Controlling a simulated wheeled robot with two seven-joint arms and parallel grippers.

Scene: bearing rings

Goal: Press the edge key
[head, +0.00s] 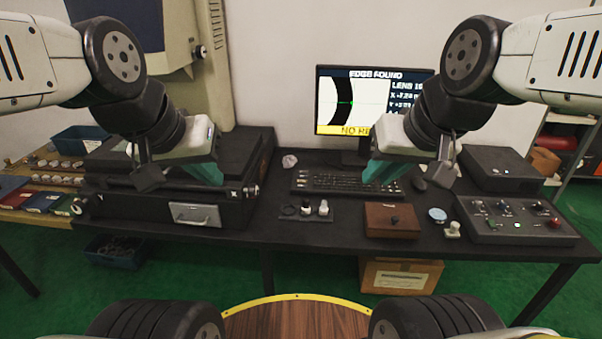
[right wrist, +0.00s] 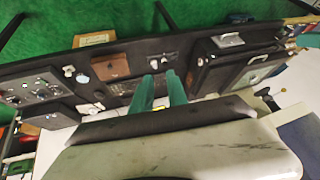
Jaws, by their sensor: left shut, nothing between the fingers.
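I cannot read which control is the edge key. A keyboard (head: 345,184) lies in front of the monitor (head: 372,103), which reads "EDGE FOUND". My right gripper (head: 380,174) hangs above the keyboard's right part; in the right wrist view its teal fingers (right wrist: 160,80) stand apart with nothing seen between them. My left gripper (head: 212,172) is shut and empty over the black stage machine (head: 235,205) at the left.
A brown wooden box (head: 392,220), a small tray of white-topped parts (head: 306,212), a pale blue disc (head: 437,214) and a small white piece (head: 452,230) lie along the front of the bench. A dark box (head: 500,168) is behind the control box.

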